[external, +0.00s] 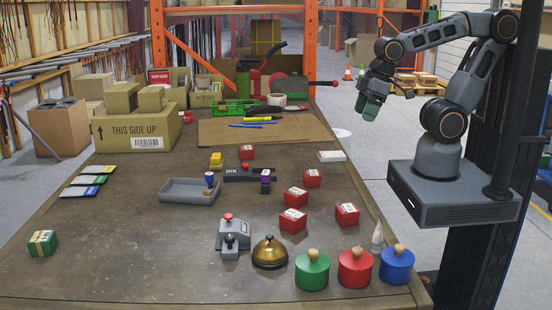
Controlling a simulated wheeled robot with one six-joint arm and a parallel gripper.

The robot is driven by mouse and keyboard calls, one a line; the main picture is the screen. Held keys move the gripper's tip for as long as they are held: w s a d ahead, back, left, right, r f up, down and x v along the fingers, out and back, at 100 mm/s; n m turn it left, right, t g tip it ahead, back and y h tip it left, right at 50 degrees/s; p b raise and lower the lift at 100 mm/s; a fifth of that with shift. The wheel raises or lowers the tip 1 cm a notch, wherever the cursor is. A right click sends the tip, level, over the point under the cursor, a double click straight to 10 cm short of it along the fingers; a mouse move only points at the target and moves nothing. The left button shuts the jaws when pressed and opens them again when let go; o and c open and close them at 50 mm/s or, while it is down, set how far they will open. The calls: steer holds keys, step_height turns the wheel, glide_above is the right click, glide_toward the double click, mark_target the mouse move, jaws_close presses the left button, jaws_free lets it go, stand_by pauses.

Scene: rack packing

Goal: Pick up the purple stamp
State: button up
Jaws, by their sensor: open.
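The purple stamp (265,186) appears to be the small dark and purple upright piece at the right end of a dark holder (238,175) near the middle of the table. It is small, so its exact shape is hard to tell. My gripper (366,107) hangs above the right edge of the table, pointing down. It is open and empty, well apart from the stamp, to its right and higher up.
A grey tray (180,196) holding a blue stamp (210,182) stands left of the holder. Several red boxes (297,197) lie to the right. A brass bell (269,254) and round lidded pots (355,271) stand in front. Cardboard boxes (137,131) stand at the back left. The front left table is mostly clear.

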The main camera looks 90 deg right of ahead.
steer(key=w+a+f+m+t+y+b, duration=0.2)
steer(key=w+a+f+m+t+b, duration=0.15)
steer(key=w+m+b, duration=0.45)
steer(key=w+a+f+m+t+y+b, duration=0.15)
steer(key=w+f+m+t+b, duration=0.3)
steer(key=m, duration=0.55)
steer(key=w+d+f+m+h+b, duration=0.1)
steer(key=w+f+m+h+b, duration=0.1)
steer(key=m, duration=0.4)
steer(key=w+d+f+m+t+h+b, duration=0.1)
steer(key=w+d+f+m+h+b, duration=0.1)
steer(key=w+f+m+b, duration=0.2)
steer(key=w+d+f+m+h+b, duration=0.2)
steer(key=w+m+b, duration=0.3)
steer(key=m, duration=0.5)
steer(key=shift+w+d+f+t+b, duration=0.1)
steer(key=shift+f+t+b, duration=0.05)
steer(key=shift+f+b, duration=0.3)
steer(key=shift+w+d+f+t+b, duration=0.1)
steer(key=shift+f+t+b, duration=0.05)
steer(key=shift+f+b, duration=0.3)
steer(key=b, duration=0.1)
glide_above(259, 191)
steer(key=shift+f, duration=0.95)
